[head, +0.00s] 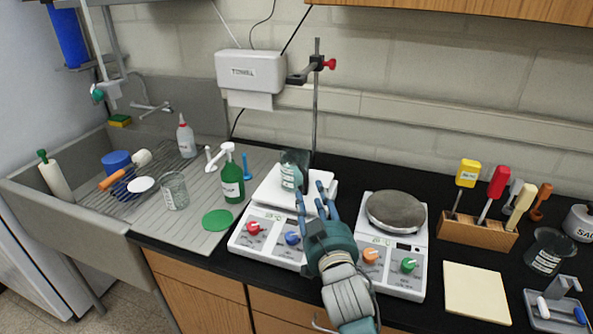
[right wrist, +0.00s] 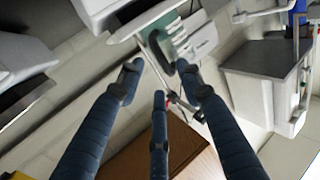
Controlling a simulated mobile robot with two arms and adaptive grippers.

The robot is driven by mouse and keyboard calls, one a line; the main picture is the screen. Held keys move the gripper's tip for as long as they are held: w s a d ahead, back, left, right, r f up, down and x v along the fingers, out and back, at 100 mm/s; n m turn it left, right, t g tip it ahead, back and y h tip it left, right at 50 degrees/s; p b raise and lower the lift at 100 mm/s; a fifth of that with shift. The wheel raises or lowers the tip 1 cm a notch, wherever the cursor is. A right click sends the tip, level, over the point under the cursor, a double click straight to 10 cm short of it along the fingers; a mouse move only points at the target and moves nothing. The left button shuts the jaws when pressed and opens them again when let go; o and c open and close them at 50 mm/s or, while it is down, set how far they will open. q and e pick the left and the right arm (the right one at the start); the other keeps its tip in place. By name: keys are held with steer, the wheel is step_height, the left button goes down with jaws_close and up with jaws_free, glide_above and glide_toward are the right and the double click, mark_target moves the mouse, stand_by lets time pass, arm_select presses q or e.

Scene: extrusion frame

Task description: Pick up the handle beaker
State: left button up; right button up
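A dark-tinted glass beaker (head: 296,160) with pale markings stands on the white plate of the left balance-like device (head: 262,237). I cannot make out its handle clearly. My right gripper (head: 315,200) is just in front of and to the right of it, with its blue fingers spread toward it. In the right wrist view the fingers (right wrist: 159,85) are apart and nothing is clearly held between them. Two other beakers show: a clear one (head: 174,191) on the drainboard and a dark one (head: 548,252) at the right. My left gripper is not in view.
A green bottle (head: 232,178) with a white pump stands left of the device. A second device (head: 396,212) with a round grey top is to the right. Farther right are a wooden tool holder (head: 477,232) and a cream pad (head: 476,292). A stand rod (head: 316,110) rises behind the beaker.

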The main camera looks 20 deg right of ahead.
mark_target(307, 184)
steer(key=shift+w+d+p, duration=0.1)
steer(key=shift+w+p, duration=0.3)
steer(key=shift+w, duration=0.85)
steer(key=w, duration=0.1)
steer(key=w+p, duration=0.1)
steer(key=w, duration=0.2)
steer(key=shift+w+d+f, duration=0.1)
steer(key=shift+f, duration=0.2)
steer(key=shift+c, duration=0.2)
jaws_close()
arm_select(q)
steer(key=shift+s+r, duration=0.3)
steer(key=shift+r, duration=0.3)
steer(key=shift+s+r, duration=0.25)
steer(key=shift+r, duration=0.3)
